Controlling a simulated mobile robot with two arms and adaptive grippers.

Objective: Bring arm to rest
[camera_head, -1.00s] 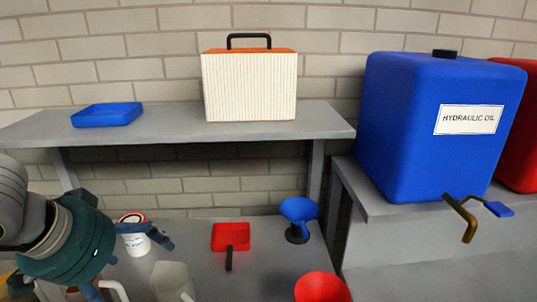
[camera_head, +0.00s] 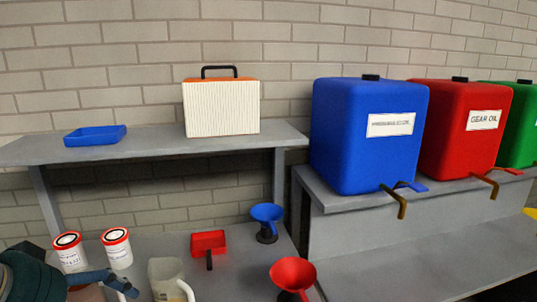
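My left arm's wrist shows at the bottom left corner. My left gripper (camera_head: 108,278) reaches right from it, low over the lower bench, in front of two white cans. Its fingers are seen side-on, and I cannot tell whether they are open or shut. One white can with a red-rimmed lid (camera_head: 69,253) stands just behind the wrist. The other white can (camera_head: 117,250) stands to its right. My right arm and gripper are not in view.
The lower bench (camera_head: 240,275) holds a clear jug (camera_head: 167,279), a red scoop (camera_head: 208,243), a blue funnel (camera_head: 266,219) and a red funnel (camera_head: 292,274). A blue tray (camera_head: 95,136) and white box (camera_head: 221,107) stand on the shelf. Blue (camera_head: 368,135), red (camera_head: 461,128) and green (camera_head: 520,124) tanks stand right.

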